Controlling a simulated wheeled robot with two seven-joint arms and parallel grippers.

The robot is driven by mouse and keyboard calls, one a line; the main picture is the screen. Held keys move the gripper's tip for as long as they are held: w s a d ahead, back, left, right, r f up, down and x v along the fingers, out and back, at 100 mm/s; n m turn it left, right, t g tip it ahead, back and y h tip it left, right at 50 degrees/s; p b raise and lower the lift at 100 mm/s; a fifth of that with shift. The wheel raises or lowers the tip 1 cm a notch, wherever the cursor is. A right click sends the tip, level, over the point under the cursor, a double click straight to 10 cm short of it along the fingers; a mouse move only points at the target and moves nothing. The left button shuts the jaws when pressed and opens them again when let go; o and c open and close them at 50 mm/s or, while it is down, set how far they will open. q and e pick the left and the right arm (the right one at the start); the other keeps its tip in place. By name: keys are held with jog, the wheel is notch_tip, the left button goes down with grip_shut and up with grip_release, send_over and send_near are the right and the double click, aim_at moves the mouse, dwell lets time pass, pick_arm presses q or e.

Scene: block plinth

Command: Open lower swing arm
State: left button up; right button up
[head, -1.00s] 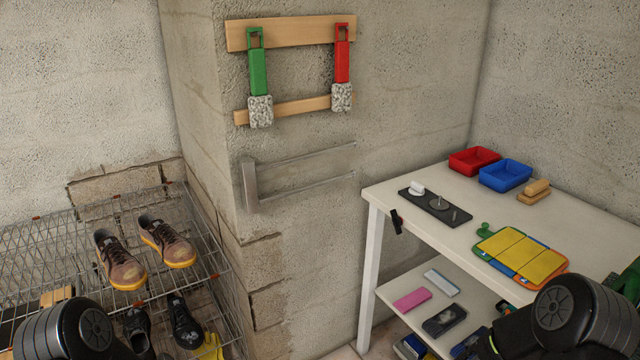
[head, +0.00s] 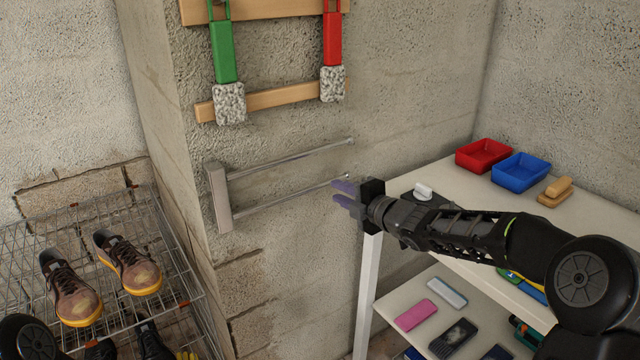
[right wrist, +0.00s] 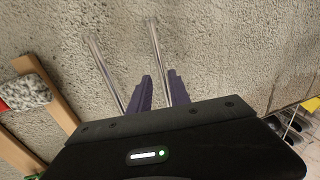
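The swing-arm rack has a metal bracket (head: 218,197) on the wall at left. Two thin rods run right from it, close along the wall. The upper swing arm (head: 290,159) and the lower swing arm (head: 285,197) both end in small tips. My right gripper (head: 340,194) has purple fingers, parted and empty, near the lower arm's tip. In the right wrist view the fingers (right wrist: 160,90) point at the wall, with one rod (right wrist: 105,72) left of them and the other (right wrist: 157,50) running toward their gap. Contact cannot be told. My left gripper is out of view.
A white table (head: 410,180) stands right, below my right forearm, with red (head: 483,155) and blue (head: 521,172) trays. A wire shoe rack (head: 160,240) is at lower left.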

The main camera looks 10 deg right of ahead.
aim_at(324, 186)
jog(key=shift+w, duration=0.1)
jog(key=p+x, duration=0.1)
jog(key=x, duration=0.6)
jog(key=shift+w+a+f, duration=0.15)
jog(key=shift+w+f, duration=0.05)
jog(key=shift+w, duration=0.1)
jog(key=shift+c, duration=0.5)
grip_shut()
dwell(0.8)
